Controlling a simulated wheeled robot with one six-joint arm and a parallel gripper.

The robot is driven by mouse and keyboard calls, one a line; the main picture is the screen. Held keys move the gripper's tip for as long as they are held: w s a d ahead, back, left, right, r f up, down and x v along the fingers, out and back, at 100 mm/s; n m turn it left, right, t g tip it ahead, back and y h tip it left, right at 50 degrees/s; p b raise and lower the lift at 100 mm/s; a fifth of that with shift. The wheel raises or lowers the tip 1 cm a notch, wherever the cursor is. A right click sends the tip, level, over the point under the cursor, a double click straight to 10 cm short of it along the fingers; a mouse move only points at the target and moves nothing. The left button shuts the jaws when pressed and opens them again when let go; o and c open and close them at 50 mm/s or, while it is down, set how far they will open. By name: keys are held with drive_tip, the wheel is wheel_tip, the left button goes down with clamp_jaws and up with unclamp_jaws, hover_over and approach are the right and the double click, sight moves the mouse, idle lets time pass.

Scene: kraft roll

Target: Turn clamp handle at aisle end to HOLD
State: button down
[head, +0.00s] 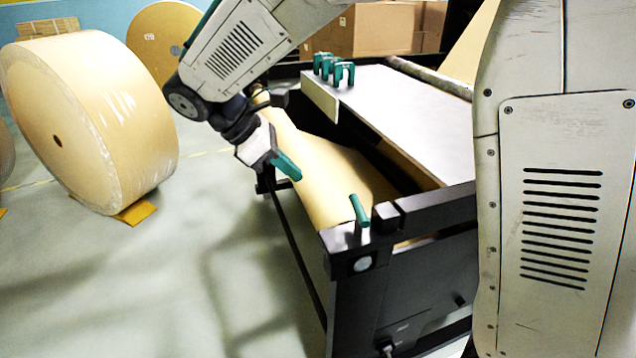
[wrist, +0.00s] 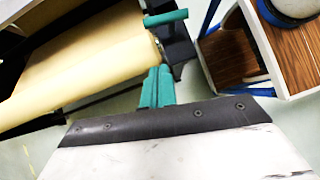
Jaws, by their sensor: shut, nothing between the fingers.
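The clamp handle (head: 359,210) is a green bar on a short post at the near corner of the black machine frame (head: 410,208). It sticks up and leans slightly in the head view. In the wrist view the green handle (wrist: 166,18) lies roughly level at the top, ahead of my fingers. My gripper (head: 288,167) has green fingers, shut and empty, up and left of the handle and apart from it. In the wrist view my gripper's fingers (wrist: 158,82) point toward the handle with a gap between. No HOLD mark is readable.
The kraft paper web (head: 330,175) runs beside the handle on the black frame. Several green clamps (head: 333,68) stand on the grey table top (head: 410,110). A large paper roll (head: 90,120) stands on the floor at left. Open floor (head: 150,285) lies left of the frame.

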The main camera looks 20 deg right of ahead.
sight(358, 217)
drive_tip(key=x, duration=0.4)
drive_tip(key=d+r+x, duration=0.1)
drive_tip(key=x, duration=0.3)
drive_tip(key=d+x, duration=0.1)
drive_tip(key=x, duration=0.3)
drive_tip(key=shift+s+d+r, duration=0.15)
drive_tip(key=shift+s+r, duration=0.05)
